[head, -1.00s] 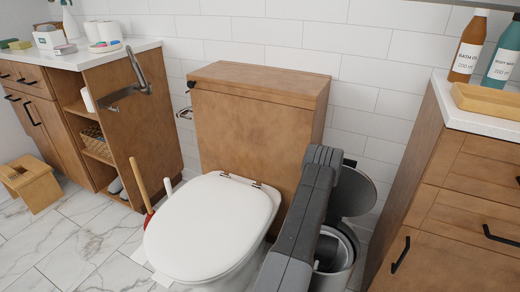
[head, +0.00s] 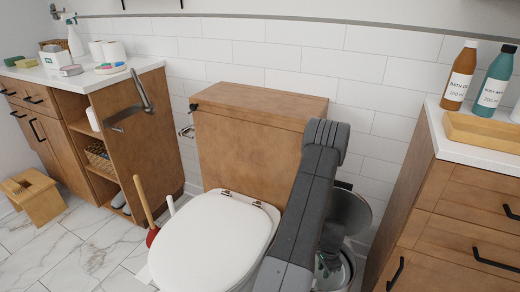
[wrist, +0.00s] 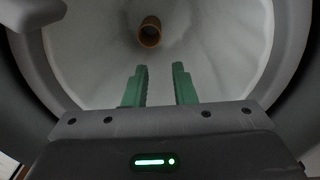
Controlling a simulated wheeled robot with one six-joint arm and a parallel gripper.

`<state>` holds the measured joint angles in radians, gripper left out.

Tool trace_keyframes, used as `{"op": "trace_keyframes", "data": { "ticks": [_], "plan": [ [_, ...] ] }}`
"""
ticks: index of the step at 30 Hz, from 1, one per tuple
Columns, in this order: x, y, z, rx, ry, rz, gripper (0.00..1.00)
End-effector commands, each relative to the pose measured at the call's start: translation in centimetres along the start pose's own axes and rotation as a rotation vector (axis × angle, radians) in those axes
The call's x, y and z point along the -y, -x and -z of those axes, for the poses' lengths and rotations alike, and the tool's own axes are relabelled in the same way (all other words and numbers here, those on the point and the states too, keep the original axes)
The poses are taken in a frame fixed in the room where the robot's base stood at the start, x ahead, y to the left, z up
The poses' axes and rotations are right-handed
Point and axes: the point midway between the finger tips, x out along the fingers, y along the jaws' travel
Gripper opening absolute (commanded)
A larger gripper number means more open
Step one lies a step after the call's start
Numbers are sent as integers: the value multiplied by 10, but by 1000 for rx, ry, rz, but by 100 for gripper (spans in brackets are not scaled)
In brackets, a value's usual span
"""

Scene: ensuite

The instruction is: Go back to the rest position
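My gripper (wrist: 160,72) shows in the wrist view with its two green fingers apart and nothing between them. It points down into a round, light-lined bin. A brown cardboard tube (wrist: 150,32) lies inside the bin, beyond the fingertips and apart from them. In the head view, my grey arm reaches down over the open bin (head: 347,272) to the right of the toilet, and the gripper's fingers are hidden there. The bin's lid (head: 352,212) stands raised behind my arm.
The toilet (head: 215,240) with its lid down stands left of my arm. A wooden cabinet (head: 455,210) with bottles on top stands close on the right. A plunger (head: 146,212) stands left of the toilet. A stool (head: 33,195) is at far left, with open floor near it.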

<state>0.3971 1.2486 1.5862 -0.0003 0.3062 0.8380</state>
Motion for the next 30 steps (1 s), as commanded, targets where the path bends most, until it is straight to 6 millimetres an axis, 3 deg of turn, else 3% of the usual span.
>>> {"op": "trace_keyframes", "data": {
  "ticks": [3, 30],
  "plan": [
    [5, 28, -2, 0, 22, 0, 24],
    [63, 175, -38, 0, 344, 1, 24]
  ]
}}
